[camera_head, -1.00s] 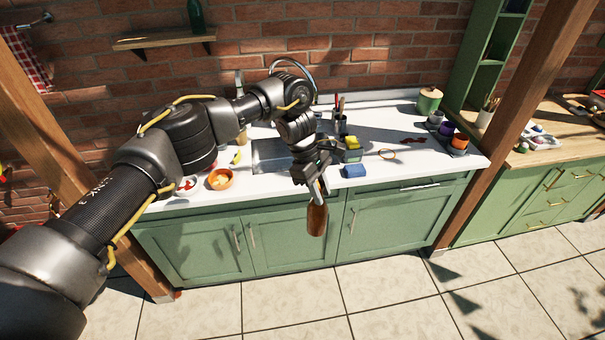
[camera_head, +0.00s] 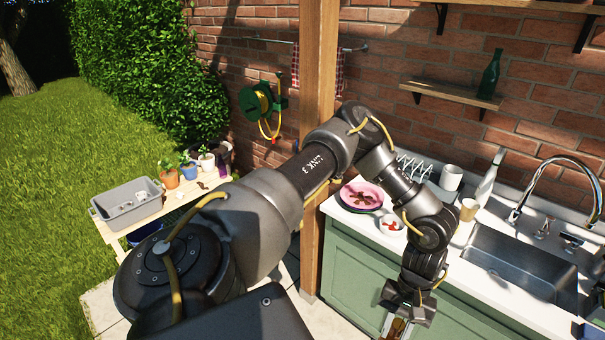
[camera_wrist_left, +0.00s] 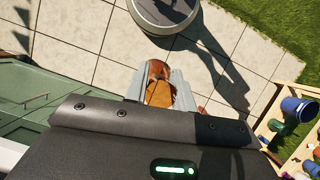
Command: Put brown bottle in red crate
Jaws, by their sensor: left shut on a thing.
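My left gripper (camera_head: 396,322) is at the bottom edge of the head view, in front of the green cabinet. It is shut on the brown bottle (camera_wrist_left: 158,92), which shows between the fingers in the left wrist view. In the head view only a small part of the bottle shows at the lower picture edge. The bottle is held in the air above the paved floor. I cannot make out a red crate in either view. My right gripper is not in view.
A wooden table (camera_head: 158,212) at left bears a grey tub (camera_head: 127,205) and potted plants. A blue container (camera_wrist_left: 299,108) stands at right in the wrist view. A wooden post (camera_head: 318,80) rises beside the counter. Pink plates (camera_head: 361,196) and a sink (camera_head: 520,262) are on the counter.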

